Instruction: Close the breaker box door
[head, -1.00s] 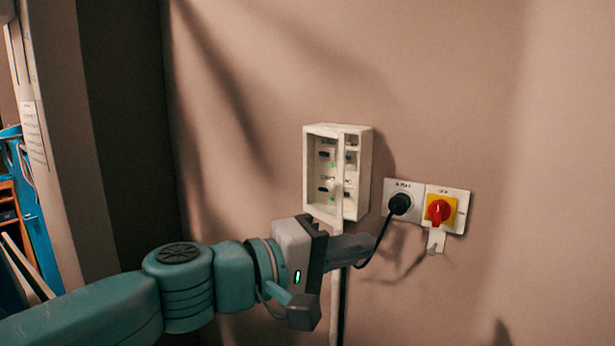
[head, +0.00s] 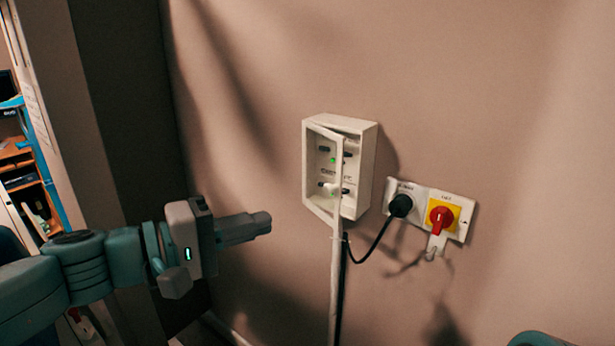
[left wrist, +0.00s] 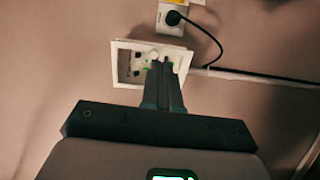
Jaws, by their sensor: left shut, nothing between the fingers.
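The breaker box (head: 367,172) is a white box on the wall, in the middle of the head view. Its door (head: 322,207) is a pale frame with a see-through middle, standing partly open at an angle. Switches and a green light show through it. My left gripper (head: 264,222) is shut and empty, left of and below the box, apart from it in the picture. In the left wrist view the box (left wrist: 121,66) lies beyond my closed fingers (left wrist: 164,72), which hide part of it. My right gripper is not in view.
A socket plate with a black plug (head: 400,205) and a red rotary switch (head: 440,216) on yellow are right of the box. A cable and a pale vertical conduit (head: 335,290) run below. Shelves (head: 22,180) stand at the far left. The wall above is clear.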

